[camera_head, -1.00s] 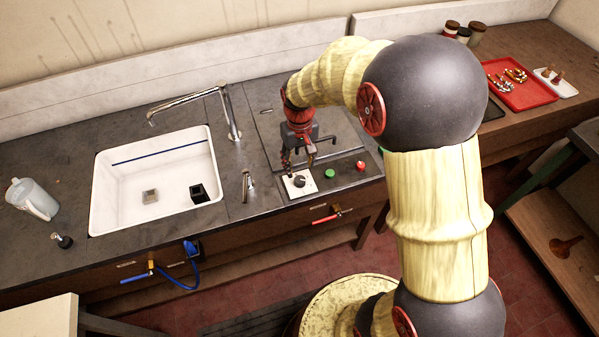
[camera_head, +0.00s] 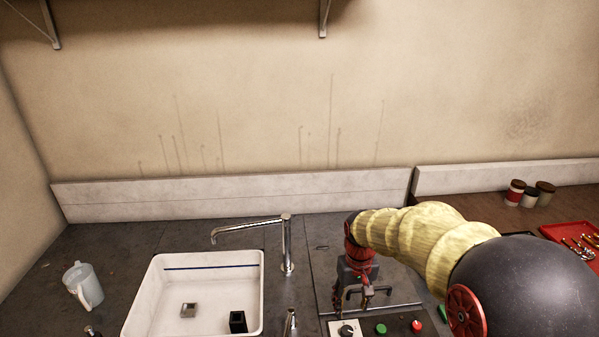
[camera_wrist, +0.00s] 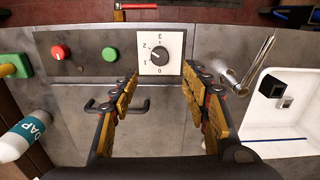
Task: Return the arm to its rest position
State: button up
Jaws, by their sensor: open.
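My gripper (camera_head: 362,302) is above the control panel at the right of the sink in the head view. In the wrist view my gripper (camera_wrist: 160,88) has its two fingers wide apart with nothing between the tips. The white dial plate with its dark knob (camera_wrist: 160,53) lies just beyond the fingertips, numbered around its edge. The knob also shows in the head view (camera_head: 346,330), close below the gripper. Whether a fingertip touches the plate cannot be told. My arm reaches in from the right of the head view.
The white sink (camera_head: 158,300) holds a small grey block and a dark block. A tap (camera_head: 287,245) stands close left of my gripper. A green button (camera_wrist: 110,54) and red button (camera_wrist: 60,52) sit beside the dial. A soap bottle (camera_wrist: 22,138) and a jug (camera_head: 83,285) stand nearby.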

jog(key=s+r+t+b, duration=0.1)
jog(key=s+r+t, duration=0.1)
jog(key=s+r, duration=0.6)
jog(key=s+r+t+b, duration=0.1)
jog(key=s+r+t, duration=0.2)
jog(key=s+r, duration=0.5)
jog(key=s, duration=0.6)
jog(key=shift+m+t, duration=0.3)
